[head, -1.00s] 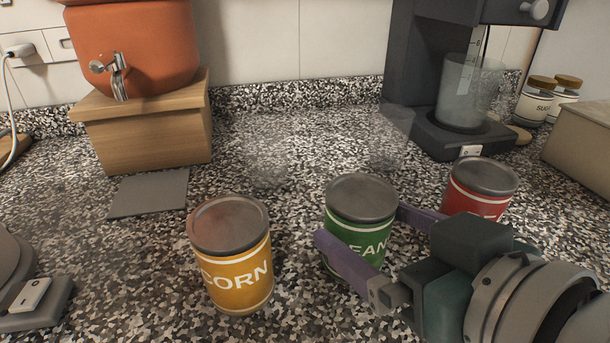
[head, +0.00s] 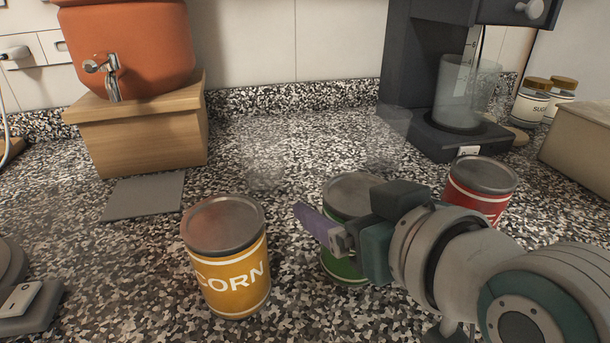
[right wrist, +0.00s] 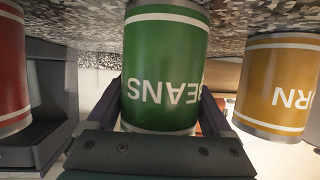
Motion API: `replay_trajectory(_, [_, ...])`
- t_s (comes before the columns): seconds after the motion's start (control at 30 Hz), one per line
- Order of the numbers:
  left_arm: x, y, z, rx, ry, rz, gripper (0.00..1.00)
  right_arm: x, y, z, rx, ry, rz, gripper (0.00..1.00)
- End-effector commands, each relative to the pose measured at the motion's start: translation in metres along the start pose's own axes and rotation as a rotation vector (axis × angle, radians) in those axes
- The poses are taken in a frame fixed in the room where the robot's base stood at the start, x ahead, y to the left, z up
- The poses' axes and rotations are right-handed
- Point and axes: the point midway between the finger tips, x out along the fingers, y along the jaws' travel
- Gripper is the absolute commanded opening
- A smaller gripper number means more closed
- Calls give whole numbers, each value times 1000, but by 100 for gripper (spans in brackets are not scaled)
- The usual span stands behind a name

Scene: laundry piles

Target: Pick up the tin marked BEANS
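The green BEANS tin (head: 350,195) stands upright on the counter, between a yellow CORN tin and a red tin. My right gripper covers its front and most of its label in the head view. In the right wrist view the BEANS tin (right wrist: 163,70) appears upside down between the two fingers of my right gripper (right wrist: 160,92). The fingers are spread, one on each side of the tin. Whether either finger touches it is not clear. In the head view only one purple finger shows, left of the tin. My left gripper is not in view.
The yellow CORN tin (head: 226,258) stands close on the left, the red tin (head: 480,188) close on the right. Clear glasses (head: 266,165) stand behind. A coffee machine (head: 410,75) is at the back right, a wooden box (head: 140,140) with an orange dispenser (head: 130,50) at the back left.

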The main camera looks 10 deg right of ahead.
Motion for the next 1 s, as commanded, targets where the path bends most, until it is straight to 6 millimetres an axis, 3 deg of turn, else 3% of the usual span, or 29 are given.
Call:
replay_trajectory(0.07, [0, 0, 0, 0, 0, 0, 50, 0, 0, 0, 0, 0, 0, 70])
replay_trajectory(0.67, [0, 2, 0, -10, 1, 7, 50, 0, 0, 0, 0, 0, 0, 2])
replay_trajectory(1.0, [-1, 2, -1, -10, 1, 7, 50, -1, 0, -3, 0, 4, 1, 0])
